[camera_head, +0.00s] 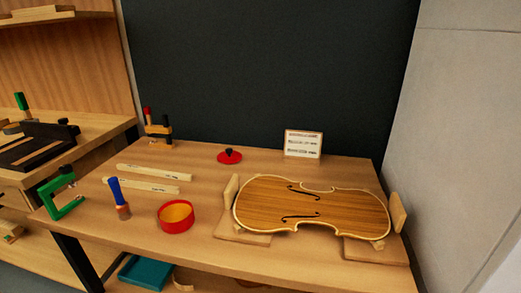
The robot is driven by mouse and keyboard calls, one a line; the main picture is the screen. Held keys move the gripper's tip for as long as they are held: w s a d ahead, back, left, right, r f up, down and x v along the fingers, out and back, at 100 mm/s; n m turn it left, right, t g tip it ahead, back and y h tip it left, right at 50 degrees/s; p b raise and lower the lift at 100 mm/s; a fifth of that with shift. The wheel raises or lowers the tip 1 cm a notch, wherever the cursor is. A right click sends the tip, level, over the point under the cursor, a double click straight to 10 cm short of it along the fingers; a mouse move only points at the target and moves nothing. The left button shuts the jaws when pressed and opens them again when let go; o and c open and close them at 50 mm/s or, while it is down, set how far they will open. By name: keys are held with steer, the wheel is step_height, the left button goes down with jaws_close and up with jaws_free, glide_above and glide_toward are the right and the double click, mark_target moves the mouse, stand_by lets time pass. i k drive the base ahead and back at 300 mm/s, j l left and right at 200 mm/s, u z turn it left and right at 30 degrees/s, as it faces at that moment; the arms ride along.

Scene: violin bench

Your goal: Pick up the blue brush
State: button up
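The blue brush (117,192) stands upright near the left front of the wooden bench, with a blue handle above a brownish lower end. It stands between a green clamp on its left and a red round tin on its right, apart from the tin. My gripper is not visible in the head view, and nothing is seen holding the brush.
The green clamp (62,197) stands at the bench's left edge, and the red tin (175,217) is near the front. Two pale wooden strips (155,171) lie behind the brush. A violin body (313,209) rests in a cradle at right. A red lid (229,157) lies farther back.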

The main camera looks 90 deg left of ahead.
mark_target(122, 207)
steer(key=u, duration=2.6)
